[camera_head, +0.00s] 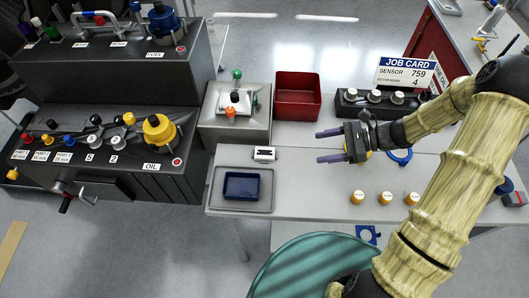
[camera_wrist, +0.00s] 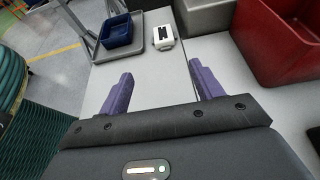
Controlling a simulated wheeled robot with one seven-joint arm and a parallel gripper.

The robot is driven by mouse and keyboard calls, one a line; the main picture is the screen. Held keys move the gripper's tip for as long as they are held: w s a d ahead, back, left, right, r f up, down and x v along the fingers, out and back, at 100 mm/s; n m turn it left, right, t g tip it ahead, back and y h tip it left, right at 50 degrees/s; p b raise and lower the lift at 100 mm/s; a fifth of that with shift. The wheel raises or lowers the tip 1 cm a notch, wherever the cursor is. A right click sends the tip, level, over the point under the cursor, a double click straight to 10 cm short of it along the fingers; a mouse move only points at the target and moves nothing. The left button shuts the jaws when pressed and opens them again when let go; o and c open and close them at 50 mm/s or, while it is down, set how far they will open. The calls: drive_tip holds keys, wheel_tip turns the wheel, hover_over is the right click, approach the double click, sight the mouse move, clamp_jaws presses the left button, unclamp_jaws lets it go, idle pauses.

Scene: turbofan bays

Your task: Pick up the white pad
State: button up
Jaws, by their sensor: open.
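A small white block with a black mark on top (camera_head: 264,154) lies on the grey table, behind the grey tray; it is the only loose white pad-like thing I make out. It also shows in the wrist view (camera_wrist: 163,38), beyond my fingertips and near the middle. My gripper (camera_head: 322,146) is open, with its two purple fingers pointing left towards the block. In the wrist view, my gripper (camera_wrist: 160,72) has only bare table between its fingers. The block is apart from the fingers, and its top is unobstructed.
A grey tray (camera_head: 226,203) with a blue bin (camera_head: 242,186) stands at the table's left end. A red bin (camera_head: 297,97) and a metal box with knobs (camera_head: 234,122) stand behind. The table between gripper and block is clear.

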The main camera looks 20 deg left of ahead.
drive_tip(key=p, duration=0.2)
approach(274, 153)
drive_tip(key=x, duration=0.3)
drive_tip(key=shift+s+a, duration=0.2)
drive_tip(key=shift+s, duration=0.05)
drive_tip(key=shift+f, duration=0.1)
drive_tip(key=shift+a, duration=0.3)
drive_tip(key=p+x, duration=0.1)
drive_tip(key=x, duration=0.1)
drive_tip(key=p+x, duration=0.1)
drive_tip(key=x, duration=0.1)
drive_tip(key=shift+w+a+f, duration=0.15)
drive_tip(key=shift+a+f, duration=0.05)
drive_tip(key=shift+a, duration=0.15)
drive_tip(key=c, duration=1.1)
